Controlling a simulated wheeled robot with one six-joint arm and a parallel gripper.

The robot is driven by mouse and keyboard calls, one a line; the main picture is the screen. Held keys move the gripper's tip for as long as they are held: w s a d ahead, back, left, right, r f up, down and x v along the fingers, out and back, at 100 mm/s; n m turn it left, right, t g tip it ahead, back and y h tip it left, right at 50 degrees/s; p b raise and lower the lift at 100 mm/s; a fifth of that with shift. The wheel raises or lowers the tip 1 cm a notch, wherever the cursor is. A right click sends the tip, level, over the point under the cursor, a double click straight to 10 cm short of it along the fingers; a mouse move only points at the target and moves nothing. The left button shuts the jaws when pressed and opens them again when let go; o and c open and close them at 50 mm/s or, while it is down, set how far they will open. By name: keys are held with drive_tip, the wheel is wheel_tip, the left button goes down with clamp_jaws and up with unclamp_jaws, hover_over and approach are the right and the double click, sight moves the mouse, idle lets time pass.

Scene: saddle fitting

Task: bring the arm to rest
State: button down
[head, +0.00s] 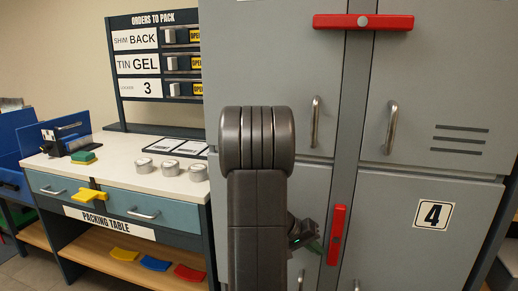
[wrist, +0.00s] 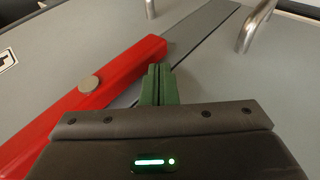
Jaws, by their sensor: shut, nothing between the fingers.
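My gripper (wrist: 160,85) shows in the wrist view with its two green fingers together and nothing between them. Its fingertips are close to one end of a red bar (wrist: 100,98) on the grey cabinet; I cannot tell whether they touch it. In the head view my dark arm stands upright before the cabinet. The gripper (head: 316,246) shows low at the arm's right side, partly hidden by it, just left of the lower red bar (head: 337,236), which is nearly upright.
The grey cabinet (head: 282,75) fills the right, with protruding metal handles (head: 316,122) and an upper red bar (head: 364,22) lying level across both doors.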

drive_tip(key=shift+r+y+p, duration=0.4)
drive_tip(key=shift+p, duration=0.4)
